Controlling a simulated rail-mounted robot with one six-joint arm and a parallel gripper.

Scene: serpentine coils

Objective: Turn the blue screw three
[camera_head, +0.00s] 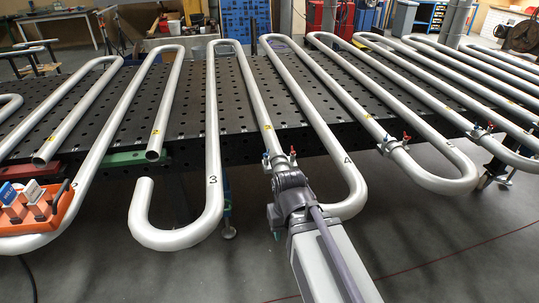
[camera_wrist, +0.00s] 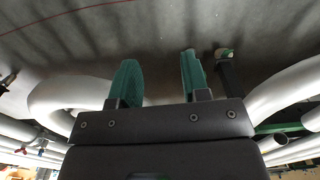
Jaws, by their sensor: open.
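A clamp (camera_head: 278,162) joins the pipe just beyond my wrist, with a blue screw (camera_head: 266,157) on its left and a red screw (camera_head: 292,152) on its right. A second clamp (camera_head: 394,146) with a blue screw (camera_head: 385,140) and a red screw (camera_head: 406,138) is on the coil to the right. The numeral 3 is on the coil left of my arm; I cannot tell which blue screw is number three. In the wrist view my gripper (camera_wrist: 158,72) has its green fingers apart, with nothing between them but floor behind. My wrist hides the fingers in the head view.
White serpentine pipes (camera_head: 213,130) lie across a black perforated table (camera_head: 187,100) and overhang its front edge. Open pipe ends stand at the left. An orange tray (camera_head: 38,212) with tools hangs at the far left. Floor in front is clear.

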